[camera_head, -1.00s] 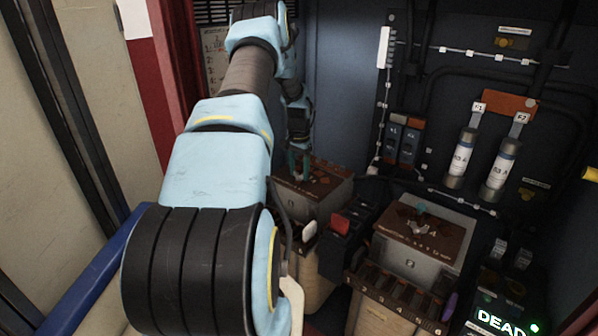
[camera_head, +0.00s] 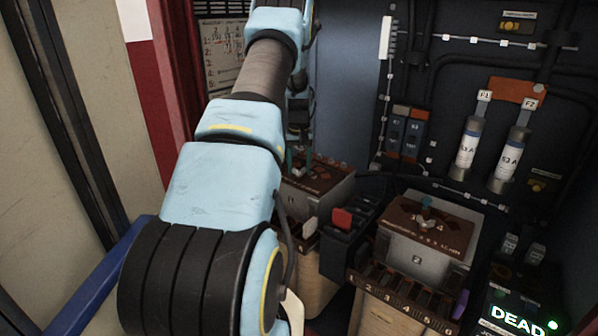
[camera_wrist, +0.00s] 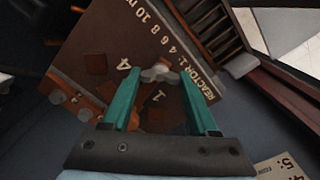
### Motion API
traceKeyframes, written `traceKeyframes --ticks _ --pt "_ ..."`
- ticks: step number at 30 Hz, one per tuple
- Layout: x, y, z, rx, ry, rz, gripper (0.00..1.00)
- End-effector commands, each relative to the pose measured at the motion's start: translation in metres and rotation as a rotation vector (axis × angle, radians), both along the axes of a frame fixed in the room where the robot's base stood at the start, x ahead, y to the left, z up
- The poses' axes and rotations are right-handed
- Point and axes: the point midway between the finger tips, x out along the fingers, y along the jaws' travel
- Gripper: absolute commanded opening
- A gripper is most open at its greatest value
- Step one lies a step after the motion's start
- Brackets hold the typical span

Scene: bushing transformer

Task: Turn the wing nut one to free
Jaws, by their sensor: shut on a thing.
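My gripper (camera_head: 302,162) is over the brown top plate (camera_head: 322,178) of the left grey box in the head view. In the wrist view my gripper's two green fingers (camera_wrist: 150,76) close on a small grey wing nut (camera_wrist: 158,73), which sits between the fingertips on the brown plate (camera_wrist: 112,38). Numbers and the word REACTOR are printed on this plate. The fingers hide part of the nut, and its thread is not visible.
Dark terminal strips (camera_head: 405,293) run along the box fronts. A red-capped switch block (camera_head: 343,218) stands between the boxes. Two white fuses (camera_head: 510,158) are on the back wall at right. A lit DEAD display (camera_head: 505,320) is at lower right. The cabinet's left edge is close to my arm.

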Motion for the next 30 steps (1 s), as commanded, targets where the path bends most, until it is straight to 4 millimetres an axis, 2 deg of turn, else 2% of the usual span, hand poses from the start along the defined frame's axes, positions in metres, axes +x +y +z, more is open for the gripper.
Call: traceKeyframes --ticks 9,18,30 --pt "0.0000 -0.0005 -0.0015 0.001 0.000 0.297 0.04" --pt "0.0000 -0.0002 -0.0007 0.001 0.000 0.524 0.04" --pt "-0.0001 -0.0001 -0.0001 0.001 0.000 0.668 0.04"
